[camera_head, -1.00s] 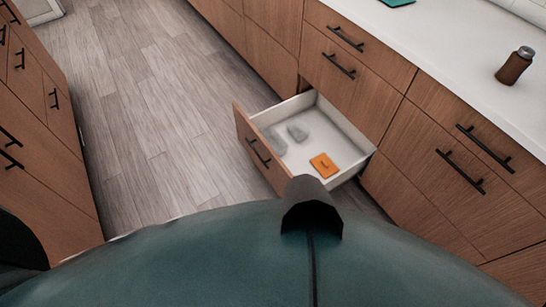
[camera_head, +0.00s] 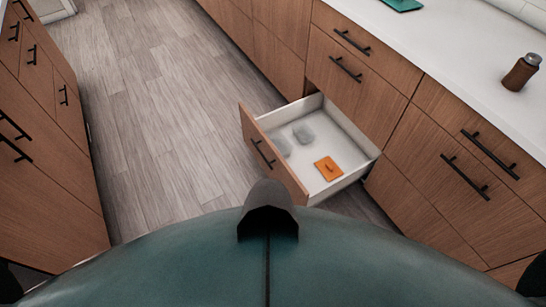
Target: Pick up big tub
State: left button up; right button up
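An open drawer (camera_head: 351,177) holds two small greyish, see-through things: one (camera_head: 303,133) towards the back and one (camera_head: 281,146) beside the drawer front. They may be tubs, but I cannot tell at this size. A flat orange thing (camera_head: 328,168) lies nearer to me on the drawer floor. No thing in view is clearly a big tub. Neither of my grippers is in view; only dark bits of my own body show at the bottom corners.
Wooden cabinets with black handles line both sides. A white counter (camera_head: 470,62) on the right bears a brown bottle (camera_head: 521,72) and a green flat thing (camera_head: 404,4). The grey plank floor (camera_head: 150,120) between is clear. My own teal body fills the bottom.

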aim_at(282, 143)
jog(key=u, duration=0.5)
jog(key=i+j+u, duration=0.15)
jog(key=i+u, duration=0.45)
jog(key=i, duration=0.2)
jog(key=i+j+z, duration=0.15)
jog(key=i, duration=1.5)
jog(key=i+z, duration=0.3)
jog(key=i, duration=0.45)
jog(key=i+j+z, duration=0.1)
jog(key=i+z, duration=0.15)
jog(key=i, duration=0.55)
jog(key=i+z, duration=0.35)
jog(key=i, duration=0.35)
jog(key=i+j+z, duration=0.3)
jog(key=i, duration=0.45)
jog(key=l+z, duration=0.1)
jog(key=z, duration=3.4)
